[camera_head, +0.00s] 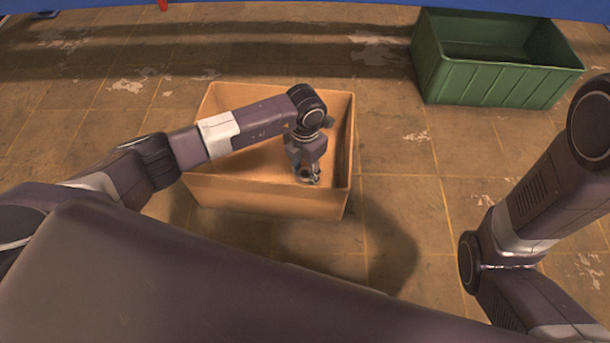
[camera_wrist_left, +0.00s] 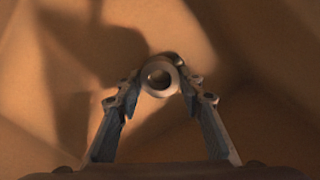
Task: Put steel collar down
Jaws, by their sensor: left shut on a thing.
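My left gripper (camera_head: 307,176) reaches down inside the open tan box (camera_head: 262,200) in the head view. In the left wrist view its two fingers (camera_wrist_left: 160,88) are shut on the steel collar (camera_wrist_left: 160,66), a small pale ring with a dark round hole, at the fingertips. Tan surfaces of the box fill the background there. I cannot tell whether the collar touches the box floor. In the head view the collar is too small and too covered by the gripper to make out. My right arm shows at the right edge, but its gripper is out of view.
A green crate (camera_head: 490,82) stands on the tiled floor (camera_head: 385,130) at the upper right, apart from the tan box. The box walls rise around my left gripper. Open floor lies between the two containers and to the left of the box.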

